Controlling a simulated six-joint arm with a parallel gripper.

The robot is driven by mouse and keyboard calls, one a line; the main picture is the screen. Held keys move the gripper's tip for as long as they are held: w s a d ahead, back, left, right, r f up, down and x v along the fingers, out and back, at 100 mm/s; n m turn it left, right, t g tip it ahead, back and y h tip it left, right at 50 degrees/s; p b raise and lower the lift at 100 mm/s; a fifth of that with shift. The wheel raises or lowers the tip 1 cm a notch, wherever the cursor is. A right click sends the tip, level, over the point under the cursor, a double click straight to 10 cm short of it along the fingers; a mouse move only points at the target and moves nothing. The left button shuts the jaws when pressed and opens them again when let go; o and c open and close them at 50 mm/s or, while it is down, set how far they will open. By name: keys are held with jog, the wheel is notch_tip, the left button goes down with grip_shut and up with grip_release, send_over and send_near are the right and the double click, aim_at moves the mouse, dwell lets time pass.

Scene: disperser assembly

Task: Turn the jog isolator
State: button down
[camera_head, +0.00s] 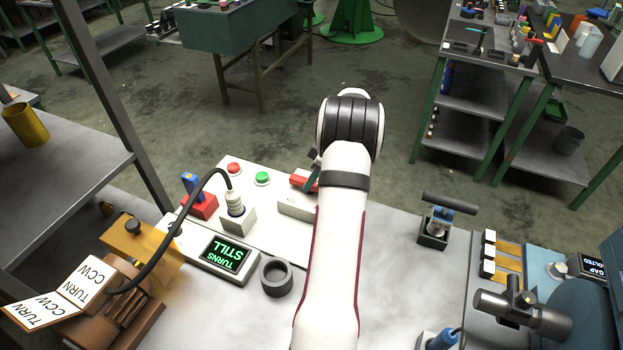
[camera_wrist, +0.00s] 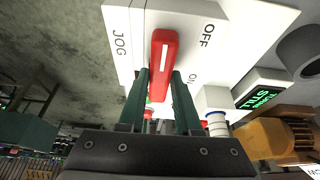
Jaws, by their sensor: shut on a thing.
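The jog isolator is a red handle (camera_wrist: 163,55) with a white line, mounted on a white box (camera_wrist: 130,17) marked JOG, OFF and ON in the wrist view. My gripper (camera_wrist: 160,80) is shut on the handle, with one dark green finger on each side. In the head view the red handle (camera_head: 302,180) shows just left of my arm, above its box (camera_head: 296,206). My gripper (camera_head: 314,172) is mostly hidden there by my wrist. I cannot tell which mark the handle points at.
A red button (camera_head: 233,168) and a green button (camera_head: 262,178) are left of the isolator. A plug with a black cable (camera_head: 235,205) stands nearby. A display (camera_head: 225,254) reads TURNS STILL. A dark ring (camera_head: 277,276) lies in front.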

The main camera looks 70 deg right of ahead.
jog(key=shift+f, duration=0.1)
jog(key=c, duration=0.6)
grip_release()
jog(key=v, duration=1.6)
jog(key=shift+w, duration=0.1)
